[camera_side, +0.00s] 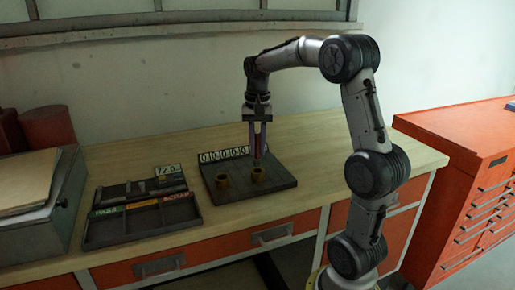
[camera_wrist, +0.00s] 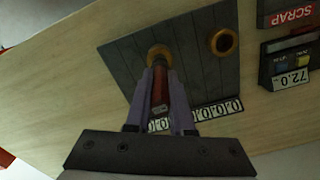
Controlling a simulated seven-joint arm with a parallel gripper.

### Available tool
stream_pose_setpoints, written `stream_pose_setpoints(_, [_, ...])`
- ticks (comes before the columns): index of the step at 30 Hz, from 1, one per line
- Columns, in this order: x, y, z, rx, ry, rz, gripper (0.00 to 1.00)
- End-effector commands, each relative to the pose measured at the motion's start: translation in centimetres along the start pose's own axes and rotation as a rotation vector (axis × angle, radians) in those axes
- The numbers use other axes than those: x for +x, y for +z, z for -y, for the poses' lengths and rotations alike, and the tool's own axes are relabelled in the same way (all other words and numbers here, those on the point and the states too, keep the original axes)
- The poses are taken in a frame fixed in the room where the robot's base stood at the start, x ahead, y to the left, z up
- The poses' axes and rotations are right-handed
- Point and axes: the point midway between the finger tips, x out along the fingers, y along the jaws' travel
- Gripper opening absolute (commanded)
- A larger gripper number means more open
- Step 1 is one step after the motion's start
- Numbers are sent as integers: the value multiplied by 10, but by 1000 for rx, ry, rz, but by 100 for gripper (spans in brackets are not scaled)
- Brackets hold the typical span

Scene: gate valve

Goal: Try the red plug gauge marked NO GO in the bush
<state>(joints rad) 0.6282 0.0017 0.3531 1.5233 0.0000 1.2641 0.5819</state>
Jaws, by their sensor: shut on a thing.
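My gripper (camera_side: 257,148) points down over the dark board and is shut on the red plug gauge. The gauge's red handle (camera_wrist: 160,93) shows between the fingers in the wrist view. Its slim lower end reaches down to a brass bush (camera_side: 258,174), the right one of two on the board. That bush also shows in the wrist view (camera_wrist: 157,50). The gauge end meets the bush's mouth; I cannot tell how far, if at all, it is inside. The NO GO marking is not readable. A second brass bush (camera_side: 222,182) stands to the left, with nothing in it.
The dark board (camera_side: 275,184) has a row of zero number plates (camera_side: 224,154) along its back. Left of it is a tray (camera_side: 140,225) with coloured labels, one reading SCRAP, and a stand with a 72.0 plate (camera_side: 168,170). Bare bench (camera_side: 330,150) lies to the right.

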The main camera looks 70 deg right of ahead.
Motion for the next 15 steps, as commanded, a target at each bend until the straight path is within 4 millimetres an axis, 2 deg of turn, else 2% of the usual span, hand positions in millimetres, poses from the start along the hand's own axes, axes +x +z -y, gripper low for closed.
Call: stream_pose_setpoints(15, [-37,-1,0,0,-2,-3,0])
